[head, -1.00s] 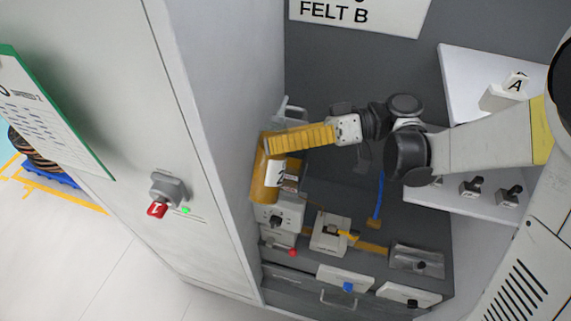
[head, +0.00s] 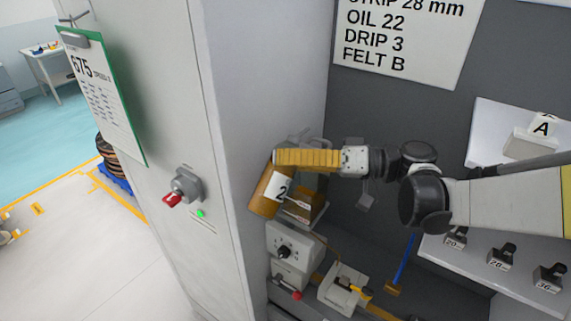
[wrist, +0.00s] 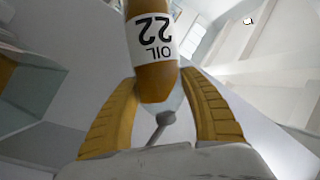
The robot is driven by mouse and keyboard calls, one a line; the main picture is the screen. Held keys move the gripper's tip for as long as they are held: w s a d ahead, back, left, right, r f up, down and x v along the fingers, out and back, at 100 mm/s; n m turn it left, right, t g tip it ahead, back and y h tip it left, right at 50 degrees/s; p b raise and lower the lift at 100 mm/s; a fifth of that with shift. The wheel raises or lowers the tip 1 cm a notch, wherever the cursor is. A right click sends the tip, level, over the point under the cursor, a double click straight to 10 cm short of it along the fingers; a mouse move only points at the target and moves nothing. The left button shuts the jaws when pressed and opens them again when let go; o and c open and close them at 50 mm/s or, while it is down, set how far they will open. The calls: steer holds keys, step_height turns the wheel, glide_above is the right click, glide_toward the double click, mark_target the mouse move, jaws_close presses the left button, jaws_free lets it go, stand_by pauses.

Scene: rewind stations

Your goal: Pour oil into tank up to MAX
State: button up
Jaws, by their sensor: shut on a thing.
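My gripper (head: 280,158) is shut on an amber oil bottle (head: 263,203) with a white label, held tilted above the machine. In the wrist view the bottle (wrist: 150,72) sits between the yellow fingers of the gripper (wrist: 160,88), and its label reads "OIL 22" upside down. A small box-like tank (head: 313,203) with brownish contents is just right of the bottle, partly behind it and my fingers. A small label is on its front, too small to read. I cannot tell whether oil is flowing, nor see the MAX mark.
A grey cabinet wall (head: 262,110) stands close left of the bottle, with a red switch (head: 173,199) on its front. A control box with a knob (head: 290,252) is below. A white sign (head: 405,40) reads "OIL 22". Shelves with labelled blocks (head: 500,257) are right.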

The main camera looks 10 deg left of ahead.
steer(key=shift+s+f+m+y+b, duration=0.25)
steer(key=shift+f+m+y+b, duration=0.45)
steer(key=shift+m+b, duration=0.35)
steer(key=shift+f+m+b, duration=0.2)
steer(key=shift+m+b, duration=0.05)
steer(key=shift+b, duration=0.05)
stand_by(1.6)
steer(key=shift+f+m+b, duration=0.3)
steer(key=shift+b, duration=0.35)
steer(key=shift+f+m+y+b, duration=0.3)
steer(key=shift+m+b, duration=0.1)
steer(key=shift+b, duration=0.15)
stand_by(2.2)
steer(key=shift+f+m+b, duration=0.35)
steer(key=shift+m+b, duration=0.05)
steer(key=shift+b, duration=0.35)
stand_by(0.9)
